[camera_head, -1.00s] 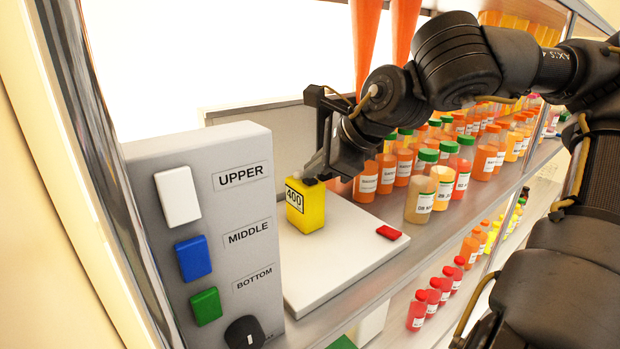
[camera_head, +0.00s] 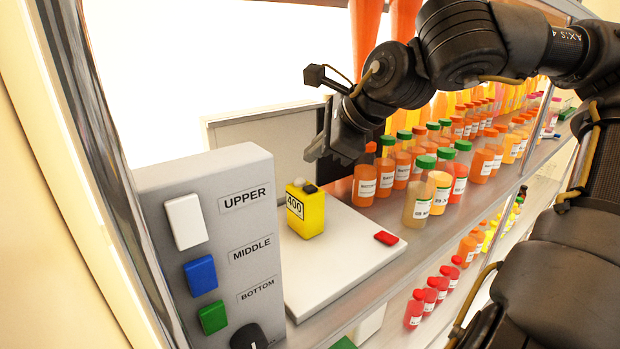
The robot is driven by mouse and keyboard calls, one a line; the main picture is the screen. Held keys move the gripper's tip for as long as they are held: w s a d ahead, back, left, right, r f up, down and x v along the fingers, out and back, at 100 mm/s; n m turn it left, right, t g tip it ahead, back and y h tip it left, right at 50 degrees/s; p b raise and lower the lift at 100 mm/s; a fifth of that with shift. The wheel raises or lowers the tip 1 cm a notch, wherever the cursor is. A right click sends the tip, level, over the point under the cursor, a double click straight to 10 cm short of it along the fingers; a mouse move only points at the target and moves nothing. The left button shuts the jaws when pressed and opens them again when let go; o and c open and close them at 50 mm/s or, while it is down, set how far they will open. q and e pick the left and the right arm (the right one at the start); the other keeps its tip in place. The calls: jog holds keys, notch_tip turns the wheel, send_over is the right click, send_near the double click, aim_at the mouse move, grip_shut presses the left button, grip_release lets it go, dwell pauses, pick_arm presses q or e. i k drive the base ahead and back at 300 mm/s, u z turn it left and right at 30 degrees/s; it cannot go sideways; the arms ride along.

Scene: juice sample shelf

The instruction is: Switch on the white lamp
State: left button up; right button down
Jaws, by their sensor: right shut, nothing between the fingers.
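A grey control panel (camera_head: 257,322) stands at the left. It carries a white button (camera_head: 187,221) beside the label UPPER, a blue button (camera_head: 201,275) beside MIDDLE and a green button (camera_head: 213,317) beside BOTTOM. A black knob (camera_head: 247,338) below them is cut off by the frame's bottom. My right gripper (camera_head: 314,149) is shut and empty. It hangs above and to the right of a yellow block marked 400 (camera_head: 312,217), apart from it and from the buttons. No separate white lamp body can be made out. My left gripper is out of view.
The yellow block stands on a white device (camera_head: 335,268) with a red button (camera_head: 386,238). Several juice bottles (camera_head: 418,200) crowd the shelf right of my gripper. Small red bottles (camera_head: 431,297) stand on the shelf below. The background behind the panel is bright white.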

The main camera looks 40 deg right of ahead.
aim_at(184, 214)
jog(key=k, duration=1.5)
